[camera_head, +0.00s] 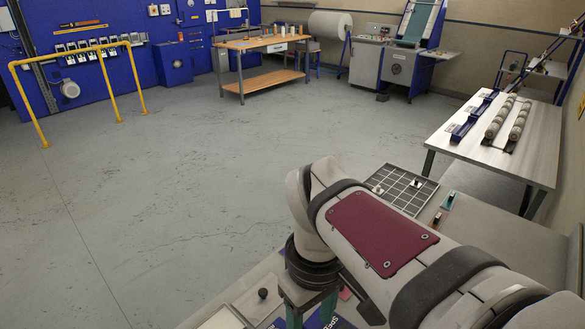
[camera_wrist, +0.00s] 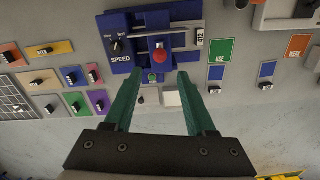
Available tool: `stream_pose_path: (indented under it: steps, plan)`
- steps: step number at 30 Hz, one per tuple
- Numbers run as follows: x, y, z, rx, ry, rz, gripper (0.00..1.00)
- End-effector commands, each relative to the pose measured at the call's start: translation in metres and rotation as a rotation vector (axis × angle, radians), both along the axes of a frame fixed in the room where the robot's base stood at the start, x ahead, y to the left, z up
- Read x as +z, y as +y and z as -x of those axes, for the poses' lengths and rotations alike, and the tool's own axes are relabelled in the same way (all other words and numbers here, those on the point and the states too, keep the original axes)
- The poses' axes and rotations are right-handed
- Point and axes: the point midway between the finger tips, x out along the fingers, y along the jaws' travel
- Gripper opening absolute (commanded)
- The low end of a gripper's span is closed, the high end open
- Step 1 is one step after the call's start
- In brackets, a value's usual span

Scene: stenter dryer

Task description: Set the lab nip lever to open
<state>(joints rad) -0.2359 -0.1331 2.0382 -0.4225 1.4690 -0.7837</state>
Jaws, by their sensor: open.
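My gripper (camera_wrist: 160,76) is open, its two teal fingers spread with nothing held between them. In the wrist view its tips reach toward the lower edge of a blue panel (camera_wrist: 183,32) marked SPEED. A red knob (camera_wrist: 160,55) and a green round button (camera_wrist: 152,77) on that panel show between the tips. A small dark knob (camera_wrist: 141,101) and a pale block (camera_wrist: 172,98) lie between the fingers. I cannot tell which control is the lab nip lever. In the head view my gripper is partly cut off at the bottom edge, beside a black knob (camera_head: 263,293).
A green plate (camera_wrist: 220,51) and a blue plate (camera_wrist: 216,72) stand at right. A black grid tray (camera_head: 402,188) lies beyond my arm. The grey floor (camera_head: 170,200) is mostly clear.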

Motion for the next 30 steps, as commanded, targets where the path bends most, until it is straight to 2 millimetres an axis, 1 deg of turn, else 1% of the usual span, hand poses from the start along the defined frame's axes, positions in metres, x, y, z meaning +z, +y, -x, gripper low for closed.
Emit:
stream_pose_path:
  steps: [1,3,6,9,12,15,19,27,29,30]
  plan:
    - [-0.014,-0.001,0.001,0.0,0.007,0.002,0.56]
    - [-0.035,-0.001,0.001,-0.001,0.007,0.002,0.56]
    - [-0.062,0.0,0.002,-0.003,0.007,0.001,0.56]
    - [-0.085,0.0,0.002,-0.004,0.005,0.001,0.56]
    - [-0.104,0.0,0.002,-0.005,0.004,0.001,0.56]
    - [-0.117,0.0,0.001,-0.005,0.003,-0.001,0.56]
    - [-0.126,0.0,0.001,-0.005,0.0,0.0,0.56]
    - [-0.128,0.0,0.001,-0.006,-0.001,-0.001,0.56]
    - [-0.128,0.0,0.001,-0.006,-0.001,-0.001,0.45]
    - [-0.127,0.0,0.001,-0.006,-0.001,-0.001,0.38]
